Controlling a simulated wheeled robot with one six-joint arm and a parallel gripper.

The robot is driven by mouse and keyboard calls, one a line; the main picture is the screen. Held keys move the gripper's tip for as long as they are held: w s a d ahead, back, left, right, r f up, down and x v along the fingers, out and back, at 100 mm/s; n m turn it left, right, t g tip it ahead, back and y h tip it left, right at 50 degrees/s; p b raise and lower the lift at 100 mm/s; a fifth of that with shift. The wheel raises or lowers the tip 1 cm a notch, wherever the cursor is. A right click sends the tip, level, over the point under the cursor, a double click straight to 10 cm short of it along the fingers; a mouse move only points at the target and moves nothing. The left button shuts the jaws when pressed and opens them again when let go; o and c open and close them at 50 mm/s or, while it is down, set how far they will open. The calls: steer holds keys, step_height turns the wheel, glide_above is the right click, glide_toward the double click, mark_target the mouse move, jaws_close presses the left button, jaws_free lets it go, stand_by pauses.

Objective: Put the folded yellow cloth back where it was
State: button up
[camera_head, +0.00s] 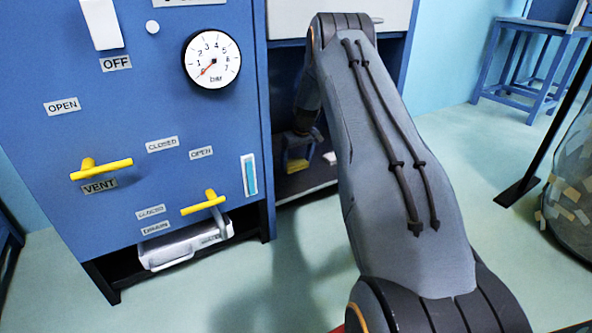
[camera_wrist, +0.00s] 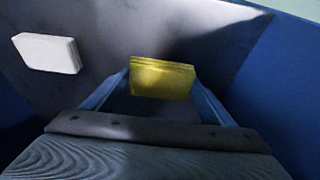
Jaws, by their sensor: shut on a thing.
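The folded yellow cloth (camera_wrist: 162,78) is between the fingertips of my gripper (camera_wrist: 162,84) in the wrist view. My gripper is shut on it, with one blue finger at each side. In the head view my gripper (camera_head: 299,157) is inside the low opening of the blue cabinet, just above the grey shelf (camera_head: 305,183), with the yellow cloth (camera_head: 298,165) at its tip. The cloth is dim and partly hidden there. I cannot tell whether the cloth touches the shelf.
A white block (camera_wrist: 47,53) lies on the grey surface left of the cloth in the wrist view. The blue cabinet panel (camera_head: 140,110) with gauge and yellow levers stands left of the opening. A blue side wall (camera_wrist: 285,85) bounds the shelf on the right.

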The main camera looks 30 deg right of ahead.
mark_target(297, 163)
steer(key=shift+f+b, duration=0.45)
steer(key=shift+f, duration=0.9)
steer(key=shift+f, duration=0.1)
steer(key=o, duration=1)
steer(key=p+v, duration=0.6)
steer(key=v, duration=0.6)
steer(key=shift+p, duration=0.35)
steer(key=shift+s, duration=0.1)
